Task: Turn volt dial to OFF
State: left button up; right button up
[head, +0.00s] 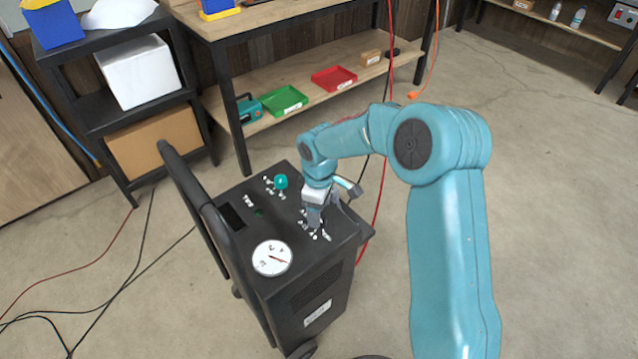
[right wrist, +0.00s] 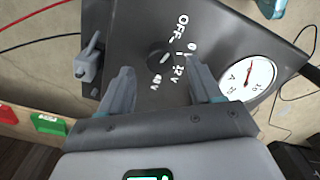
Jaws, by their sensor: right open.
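The black cart (head: 335,262) stands upright, its dark top panel facing up. In the right wrist view a round black dial (right wrist: 159,56) sits on this panel with white lettering around it, including OFF (right wrist: 181,22) and 12V. I cannot tell for sure which mark it points to. My right gripper (right wrist: 163,88) is open, its two fingers apart on either side of the dial's near side, not closed on it. In the head view my right gripper (head: 315,220) is over the panel's right part and hides the dial. My left gripper is not in view.
A round white meter (head: 272,258) and a teal knob (head: 281,181) are on the panel. A grey clamp-like part (right wrist: 88,66) is at the panel's edge. The cart's black handle (head: 190,195) rises at left. A workbench with trays stands behind; floor at right is clear.

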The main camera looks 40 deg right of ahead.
notch_tip(320, 180, up, 14)
jog(key=p, duration=0.1)
jog(key=shift+f, duration=0.15)
dwell(0.5)
